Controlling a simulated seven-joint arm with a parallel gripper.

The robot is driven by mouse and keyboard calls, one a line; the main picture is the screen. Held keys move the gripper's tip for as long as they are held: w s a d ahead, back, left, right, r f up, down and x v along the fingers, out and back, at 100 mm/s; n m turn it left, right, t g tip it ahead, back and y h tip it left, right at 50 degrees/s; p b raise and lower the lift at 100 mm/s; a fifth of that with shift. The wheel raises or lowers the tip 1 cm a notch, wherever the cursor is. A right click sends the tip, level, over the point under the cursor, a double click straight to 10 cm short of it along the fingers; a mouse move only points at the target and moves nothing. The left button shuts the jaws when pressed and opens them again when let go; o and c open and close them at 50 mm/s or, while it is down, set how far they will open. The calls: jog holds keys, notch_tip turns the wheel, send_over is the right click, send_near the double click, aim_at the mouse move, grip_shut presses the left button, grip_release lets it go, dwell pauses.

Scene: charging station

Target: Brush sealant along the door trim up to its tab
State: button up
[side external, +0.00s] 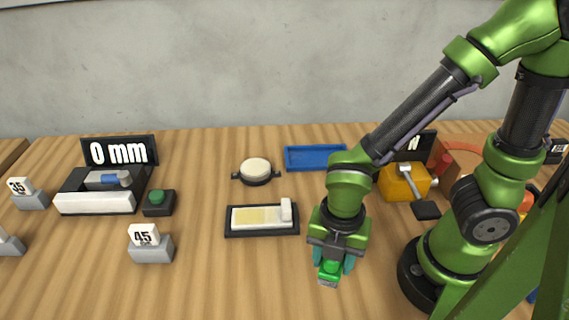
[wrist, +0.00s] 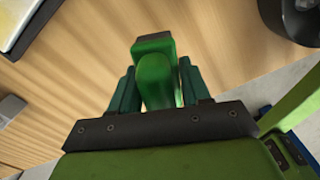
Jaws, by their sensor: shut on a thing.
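The door trim (side external: 248,217) is a pale strip in a black tray, left of my gripper in the side view. A yellowish layer covers part of its top, and a white upright tab (side external: 286,210) stands at its right end. My gripper (side external: 334,258) points down at the front of the table, shut on a green brush (side external: 329,271). The brush also shows between the fingers in the wrist view (wrist: 155,80). Its bristles are hard to make out, and I cannot tell whether it touches the table. A corner of the tray with the trim shows in the wrist view (wrist: 22,22).
A blue tray (side external: 316,158) and a round pale button-like disc (side external: 255,171) lie behind the trim. A green push button (side external: 158,202), a "0 mm" gauge (side external: 100,190) and a "45" block (side external: 151,244) stand left. A yellow block (side external: 403,182) is right.

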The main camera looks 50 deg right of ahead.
jog(key=shift+c, duration=0.2)
jog(key=w+a+r, duration=0.1)
jog(key=w+r, duration=0.2)
jog(key=w, duration=0.7)
send_near(260, 216)
jog(key=shift+f, duration=3.15)
jog(key=shift+s+d, duration=0.3)
jog(key=shift+s, duration=0.05)
jog(key=shift+c, duration=0.4)
jog(key=shift+w+a, duration=0.25)
jog(key=shift+w, duration=0.05)
jog(key=shift+w+r, duration=0.1)
jog(key=shift+r, duration=0.1)
notch_tip(260, 216, up, 8)
